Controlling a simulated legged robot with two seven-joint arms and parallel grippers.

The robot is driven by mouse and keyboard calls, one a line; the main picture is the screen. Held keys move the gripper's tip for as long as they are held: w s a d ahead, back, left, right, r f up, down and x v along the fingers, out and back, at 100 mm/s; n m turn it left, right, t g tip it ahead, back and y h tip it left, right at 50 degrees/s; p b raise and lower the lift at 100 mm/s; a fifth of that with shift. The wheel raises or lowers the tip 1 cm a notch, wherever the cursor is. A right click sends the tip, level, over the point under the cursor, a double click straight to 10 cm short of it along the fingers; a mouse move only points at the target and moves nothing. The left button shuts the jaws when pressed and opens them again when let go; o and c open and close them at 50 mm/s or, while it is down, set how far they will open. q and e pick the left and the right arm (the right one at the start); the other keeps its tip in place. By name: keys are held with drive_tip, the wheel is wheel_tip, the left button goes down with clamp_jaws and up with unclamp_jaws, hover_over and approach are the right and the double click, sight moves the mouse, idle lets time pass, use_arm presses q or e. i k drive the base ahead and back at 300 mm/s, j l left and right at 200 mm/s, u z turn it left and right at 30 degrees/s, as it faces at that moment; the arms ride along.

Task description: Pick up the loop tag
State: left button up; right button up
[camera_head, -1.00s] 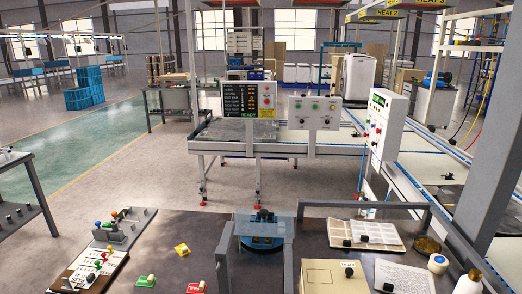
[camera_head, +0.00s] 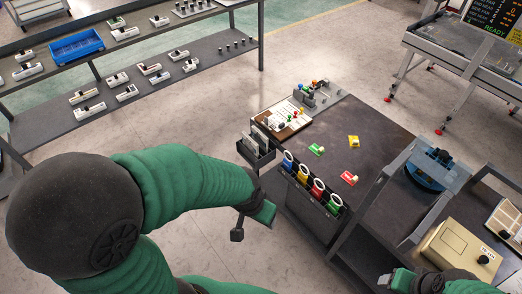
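Several tags with white loops hang in a dark rack on the workbench's left front edge: a blue one (camera_head: 288,160), a yellow-orange one (camera_head: 303,175), a red one (camera_head: 318,188) and a green one (camera_head: 334,204). I cannot tell which one the task means. My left gripper (camera_head: 252,222) is in front of and below the rack, to its left, apart from the tags. Its two fingers are spread with nothing between them. My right gripper (camera_head: 392,280) is at the bottom right, near the bench front; its finger gap is not clear.
A two-level shelf (camera_head: 215,65) stands behind left. Floor between is clear.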

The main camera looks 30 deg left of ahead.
sight(287, 164)
drive_tip(key=u, duration=0.7)
drive_tip(key=z, duration=4.1)
drive_tip(key=u, duration=4.05)
drive_tip(key=i+j+z, duration=0.25)
drive_tip(key=i+j, duration=0.15)
drive_tip(key=j, duration=0.2)
drive_tip(key=i+j+z, duration=0.2)
drive_tip(key=i+j, duration=0.15)
drive_tip(key=j, duration=0.25)
drive_tip(key=i+j+z, duration=0.1)
drive_tip(key=j, duration=0.25)
drive_tip(key=i+j+z, duration=0.15)
drive_tip(key=j, duration=0.2)
drive_tip(key=i+j+z, duration=0.1)
drive_tip(key=j, duration=0.3)
drive_tip(key=i, duration=0.1)
